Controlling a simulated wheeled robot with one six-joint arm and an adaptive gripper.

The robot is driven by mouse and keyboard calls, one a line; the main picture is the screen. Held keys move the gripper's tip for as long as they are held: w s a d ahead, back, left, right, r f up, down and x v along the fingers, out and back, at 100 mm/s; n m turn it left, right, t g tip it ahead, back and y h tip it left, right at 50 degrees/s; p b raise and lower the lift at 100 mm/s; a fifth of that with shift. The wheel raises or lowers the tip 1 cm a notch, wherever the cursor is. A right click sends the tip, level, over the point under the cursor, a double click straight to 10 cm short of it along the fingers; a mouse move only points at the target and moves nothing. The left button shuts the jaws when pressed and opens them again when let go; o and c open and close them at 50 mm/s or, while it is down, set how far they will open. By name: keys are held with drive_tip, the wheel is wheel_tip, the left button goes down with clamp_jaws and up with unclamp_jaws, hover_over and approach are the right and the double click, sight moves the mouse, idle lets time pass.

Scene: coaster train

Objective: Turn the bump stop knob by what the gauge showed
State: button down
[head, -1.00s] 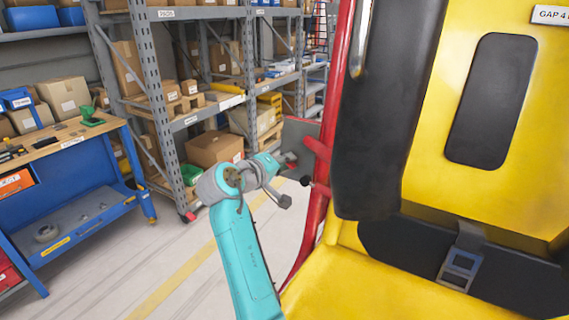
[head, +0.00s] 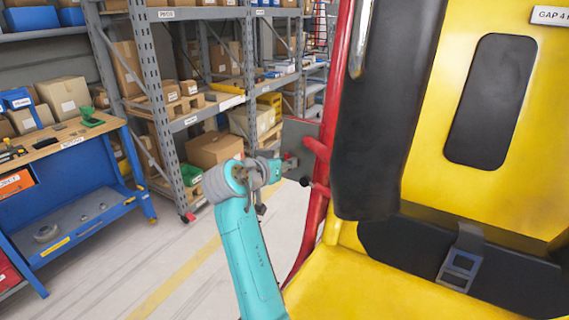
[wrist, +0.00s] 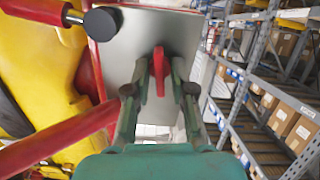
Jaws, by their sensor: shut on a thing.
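A red knob (wrist: 159,66), narrow like a small handle, stands out from a grey metal plate (wrist: 140,38). In the wrist view my gripper (wrist: 160,80) has its two green fingers closed on either side of the knob. In the head view my gripper (head: 285,165) is at the plate (head: 300,135), which is beside the red frame bar (head: 318,215). The fingers partly hide the knob. I see no pointer, scale marks or gauge reading.
A black rubber-ended red stub (wrist: 100,23) sticks out close to the left of the plate. The yellow seat (head: 360,285) and black padded restraint (head: 385,110) are on the right. Shelving (head: 195,100) and a blue workbench (head: 75,215) stand behind.

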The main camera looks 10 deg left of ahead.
drive_tip(key=m, duration=0.5)
drive_tip(key=shift+d+m+y, duration=0.15)
drive_tip(key=shift+m+y, duration=0.15)
drive_tip(key=shift+f+m, duration=0.1)
drive_tip(key=shift+m, duration=0.2)
drive_tip(key=c, duration=1.3)
unclamp_jaws()
drive_tip(key=shift+w, duration=0.1)
drive_tip(key=shift+o, duration=0.2)
drive_tip(key=v, duration=1.2)
drive_tip(key=shift+f, duration=0.2)
